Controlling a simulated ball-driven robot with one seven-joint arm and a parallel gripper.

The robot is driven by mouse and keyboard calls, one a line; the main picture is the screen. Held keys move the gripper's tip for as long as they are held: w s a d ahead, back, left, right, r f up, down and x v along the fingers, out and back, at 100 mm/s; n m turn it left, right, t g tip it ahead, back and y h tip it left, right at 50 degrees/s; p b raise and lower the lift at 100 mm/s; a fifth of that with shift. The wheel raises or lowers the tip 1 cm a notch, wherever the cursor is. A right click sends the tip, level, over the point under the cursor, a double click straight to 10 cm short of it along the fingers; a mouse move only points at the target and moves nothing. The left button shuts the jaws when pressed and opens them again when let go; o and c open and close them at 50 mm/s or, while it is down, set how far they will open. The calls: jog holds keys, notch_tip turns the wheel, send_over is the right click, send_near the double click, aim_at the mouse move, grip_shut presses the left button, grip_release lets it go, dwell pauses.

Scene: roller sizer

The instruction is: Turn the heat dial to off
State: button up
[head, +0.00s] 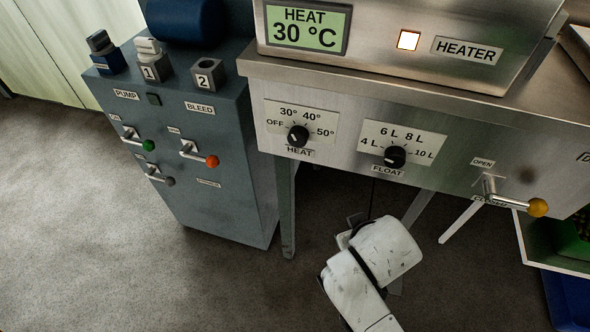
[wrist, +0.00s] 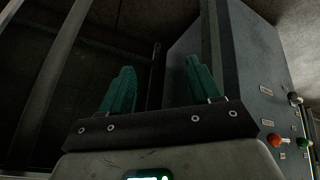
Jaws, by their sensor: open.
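The heat dial (head: 298,136) is a black knob on the steel front panel, above its HEAT label. Marks OFF, 30°, 40° and 50° run around it, and its pointer seems to aim up-left near 30°. The display (head: 305,28) above reads HEAT 30 °C. In the head view my arm is below the panel, lower right of the dial, and hides most of my gripper. In the wrist view my gripper (wrist: 160,66) is open, its two green fingers apart with nothing between them. The dial is not seen in the wrist view.
A black float dial (head: 395,156) is right of the heat dial. A yellow-knobbed lever (head: 537,208) sticks out farther right. The heater lamp (head: 408,40) glows. A grey cabinet (head: 215,160) with levers stands left, also in the wrist view (wrist: 255,85). Floor in front is clear.

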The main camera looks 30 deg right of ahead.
jog(key=w+a+r+m+t+h, duration=0.1)
jog(key=w+a+r+h, duration=0.1)
jog(key=w, duration=0.1)
jog(key=m+t+h, duration=0.4)
jog(key=t+h, duration=0.2)
jog(key=h, duration=0.2)
send_near(297, 144)
jog(key=b+x, duration=0.2)
jog(key=x, duration=0.7)
jog(key=shift+r, duration=0.1)
jog(key=c, duration=1)
